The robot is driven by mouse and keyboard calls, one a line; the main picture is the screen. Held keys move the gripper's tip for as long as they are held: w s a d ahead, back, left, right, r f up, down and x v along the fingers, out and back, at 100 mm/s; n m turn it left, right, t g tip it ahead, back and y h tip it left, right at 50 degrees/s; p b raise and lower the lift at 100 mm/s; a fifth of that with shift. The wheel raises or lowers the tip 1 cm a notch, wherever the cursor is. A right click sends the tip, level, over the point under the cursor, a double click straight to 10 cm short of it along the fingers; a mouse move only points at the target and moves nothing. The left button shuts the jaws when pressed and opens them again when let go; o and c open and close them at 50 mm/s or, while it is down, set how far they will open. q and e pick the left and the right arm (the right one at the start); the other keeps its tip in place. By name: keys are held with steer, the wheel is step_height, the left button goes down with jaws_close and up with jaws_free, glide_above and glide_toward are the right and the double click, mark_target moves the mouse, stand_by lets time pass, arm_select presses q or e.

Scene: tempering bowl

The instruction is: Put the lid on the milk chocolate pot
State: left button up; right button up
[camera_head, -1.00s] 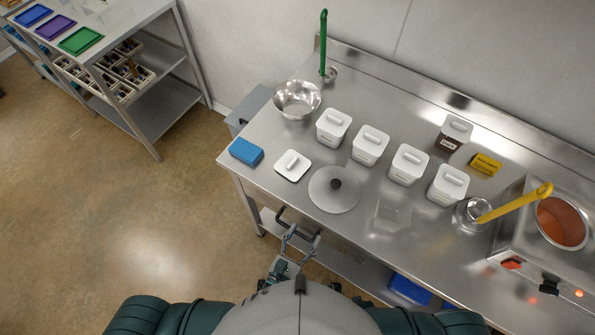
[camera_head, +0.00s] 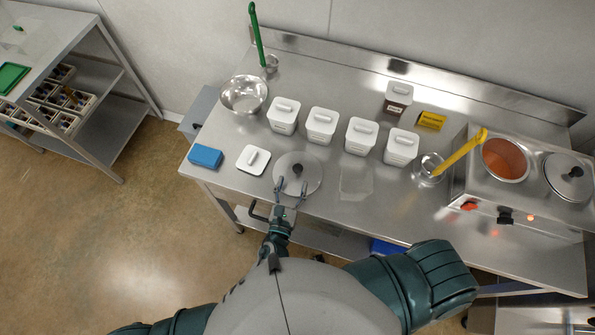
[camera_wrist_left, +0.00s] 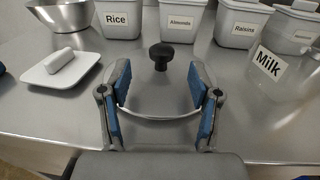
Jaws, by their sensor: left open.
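A round grey lid (camera_head: 311,172) with a black knob lies flat near the counter's front edge; it also shows in the wrist view (camera_wrist_left: 160,103), knob upright. My left gripper (camera_head: 292,186) is open and empty over the lid's near part. In the wrist view its two fingers (camera_wrist_left: 160,75) stand to either side, with the knob ahead between them, untouched. An uncovered pot (camera_head: 505,160) with orange-brown contents sits in the warmer at the right. A second pot there has a knobbed lid (camera_head: 568,178) on. I read no label on either pot. My right gripper is out of view.
Several white lidded bins (camera_head: 322,125) stand behind the lid. A clear bin labelled Milk (camera_wrist_left: 268,72) stands right of it, a white square lid (camera_head: 253,159) and blue block (camera_head: 206,157) left. A yellow-handled ladle (camera_head: 458,153) leans beside the warmer (camera_head: 480,188).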

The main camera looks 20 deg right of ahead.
mark_target(296, 173)
arm_select(q)
steer(key=x, duration=0.5)
steer(key=shift+d+r, duration=0.15)
steer(key=shift+d, duration=0.1)
steer(key=shift+a, duration=0.1)
jaws_close()
